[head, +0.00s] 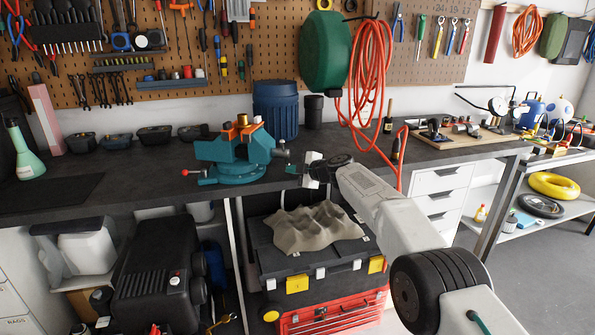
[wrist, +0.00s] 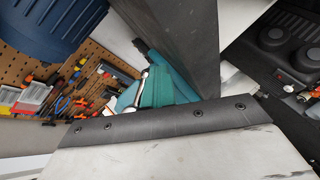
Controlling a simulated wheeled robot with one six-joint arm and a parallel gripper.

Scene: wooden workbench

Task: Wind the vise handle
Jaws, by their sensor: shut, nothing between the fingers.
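The teal vise (head: 228,152) stands on the dark workbench, with orange and brass-coloured pieces at the top of its jaws. A metal screw end (head: 282,151) sticks out on its right side; the handle bar there is too small to make out clearly. My gripper (head: 294,170) is just to the right of the vise and a little below the screw end, apart from it as far as I can tell. It is shut and empty. In the wrist view the teal vise (wrist: 157,88) shows with a bright metal bar (wrist: 140,92) in front of it, partly hidden by my gripper's body.
A blue barrel (head: 276,110) and a dark cup (head: 314,110) stand behind the vise. A red hose (head: 370,85) hangs to the right, behind my arm. Small dark trays (head: 117,141) and a green spray bottle (head: 24,152) are on the left. A cloth-topped toolbox (head: 312,230) sits below.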

